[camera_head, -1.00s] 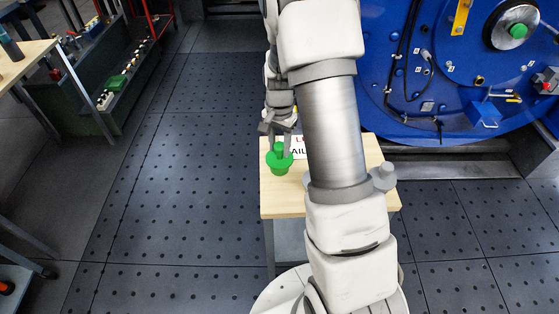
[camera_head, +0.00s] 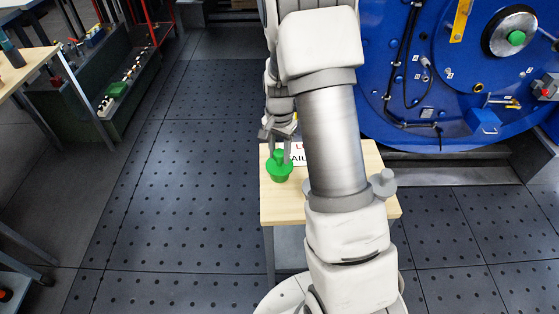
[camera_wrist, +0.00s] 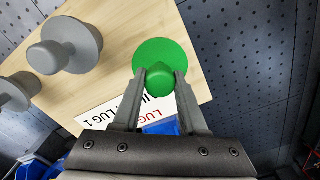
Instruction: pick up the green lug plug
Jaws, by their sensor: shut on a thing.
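The green lug plug (camera_head: 280,170) is at the left side of a small wooden table. It has a wide round flange and a narrower knob. My gripper (camera_head: 279,153) reaches down to it from above. In the wrist view, the fingers of my gripper (camera_wrist: 160,80) are shut on the knob of the green lug plug (camera_wrist: 160,55), one finger on each side. The flange spreads out beyond the fingertips. I cannot tell whether the plug still touches the table top.
Two grey plugs (camera_wrist: 65,45) stand on the wooden table (camera_wrist: 115,75). A printed label (camera_wrist: 120,105) lies near the green plug. A large blue machine (camera_head: 400,125) stands behind at the right. A workbench (camera_head: 25,65) is at the left. Perforated floor (camera_head: 170,200) between is clear.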

